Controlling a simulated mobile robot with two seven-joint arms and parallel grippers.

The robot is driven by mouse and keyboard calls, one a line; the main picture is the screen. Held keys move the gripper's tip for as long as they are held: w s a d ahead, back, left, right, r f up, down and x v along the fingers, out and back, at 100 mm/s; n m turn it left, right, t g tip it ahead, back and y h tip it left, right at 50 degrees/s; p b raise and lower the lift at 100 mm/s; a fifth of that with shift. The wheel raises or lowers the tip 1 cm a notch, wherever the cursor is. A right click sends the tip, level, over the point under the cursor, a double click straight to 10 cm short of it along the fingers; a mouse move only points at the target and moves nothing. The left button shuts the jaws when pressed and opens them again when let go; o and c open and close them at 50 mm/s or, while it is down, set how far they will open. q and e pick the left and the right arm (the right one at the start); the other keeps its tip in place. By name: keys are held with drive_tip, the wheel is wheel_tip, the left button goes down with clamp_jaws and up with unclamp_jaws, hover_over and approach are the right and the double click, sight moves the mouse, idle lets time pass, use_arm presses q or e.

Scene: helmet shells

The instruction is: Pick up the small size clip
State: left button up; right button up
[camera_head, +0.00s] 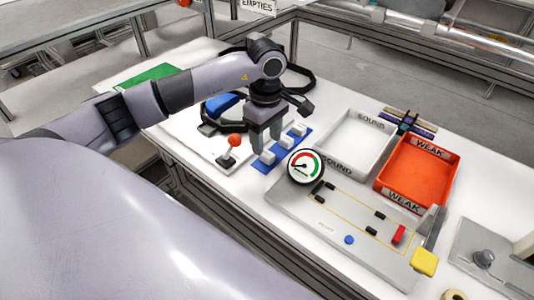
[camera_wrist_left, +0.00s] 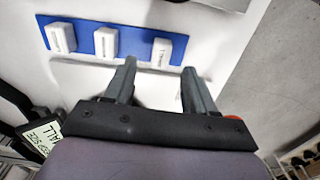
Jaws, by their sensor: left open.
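Several white clips sit on a blue strip (camera_head: 276,160); three show in a row: a front one (camera_head: 268,157), a middle one (camera_head: 283,143) and a back one (camera_head: 299,130). In the left wrist view the same row shows as a left clip (camera_wrist_left: 60,38), a middle clip (camera_wrist_left: 106,42) and a right clip (camera_wrist_left: 162,52). Their small labels are too blurred to read, so I cannot tell which is the small size. My left gripper (camera_head: 263,143) points down, open and empty, close to the front clip. In the left wrist view its fingertips (camera_wrist_left: 159,70) straddle the line to the right clip.
An orange-knobbed lever (camera_head: 235,141) stands just left of the strip. A round gauge (camera_head: 305,167) and a grey test plate (camera_head: 340,215) are right of it. A black strap (camera_head: 300,78) lies behind my gripper.

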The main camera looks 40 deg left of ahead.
sight(267, 153)
use_arm(q)
wheel_tip(267, 153, down, 4)
drive_tip(key=shift+d+f, duration=0.1)
drive_tip(key=shift+f, duration=0.1)
clamp_jaws()
use_arm(e)
drive_tip(key=shift+r, duration=0.3)
use_arm(q)
drive_tip(key=shift+r, duration=0.1)
